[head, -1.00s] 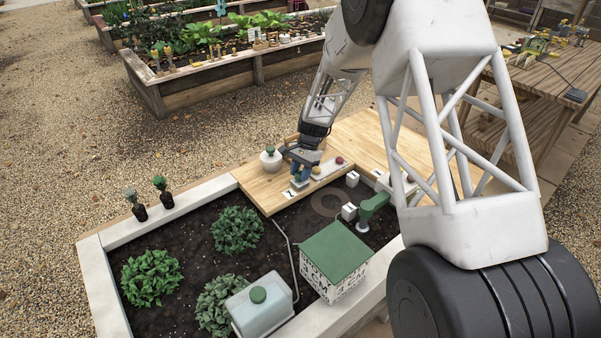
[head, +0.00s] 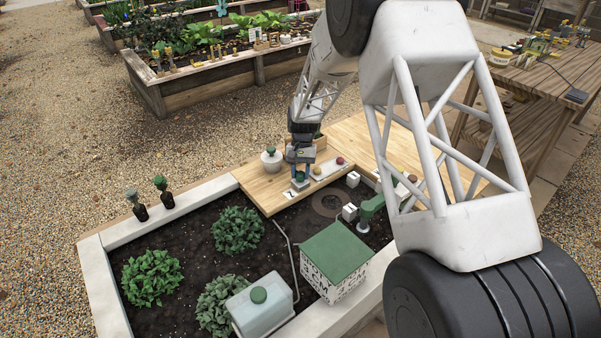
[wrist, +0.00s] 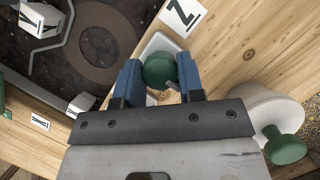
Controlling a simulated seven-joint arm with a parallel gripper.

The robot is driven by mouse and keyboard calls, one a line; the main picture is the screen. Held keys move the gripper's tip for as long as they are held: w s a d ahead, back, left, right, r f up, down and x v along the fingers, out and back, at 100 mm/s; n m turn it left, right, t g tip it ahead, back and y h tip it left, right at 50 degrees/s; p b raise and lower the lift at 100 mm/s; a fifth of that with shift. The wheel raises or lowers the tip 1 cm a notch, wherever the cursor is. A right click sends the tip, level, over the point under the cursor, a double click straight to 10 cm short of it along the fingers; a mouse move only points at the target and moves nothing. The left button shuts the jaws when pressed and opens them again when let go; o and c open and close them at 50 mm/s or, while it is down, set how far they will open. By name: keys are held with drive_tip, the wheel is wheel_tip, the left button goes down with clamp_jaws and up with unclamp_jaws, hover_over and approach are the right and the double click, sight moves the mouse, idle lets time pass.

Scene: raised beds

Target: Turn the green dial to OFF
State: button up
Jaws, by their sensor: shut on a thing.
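The green dial (wrist: 160,70) sits on a pale plate (wrist: 153,44) on the wooden deck. In the wrist view the blue fingers of my gripper (wrist: 160,78) are on its two sides, shut on it. A white card (wrist: 183,15) with a black mark like a Z or N lies beside the plate. I cannot read any OFF mark or tell which way the dial points.
A white pot with a green knob (head: 271,160) stands close left of my gripper. Yellow (head: 317,171) and red (head: 339,160) knobs sit on a strip to the right. The soil bed in front holds plants, a green-roofed box (head: 336,250) and a green-handled tap (head: 372,206).

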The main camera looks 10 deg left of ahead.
drive_tip(key=o, duration=0.9)
drive_tip(key=shift+r, duration=0.1)
drive_tip(key=v, duration=0.7)
drive_tip(key=shift+r, duration=0.3)
drive_tip(key=shift+w+r, duration=0.1)
drive_tip(key=shift+w, duration=0.05)
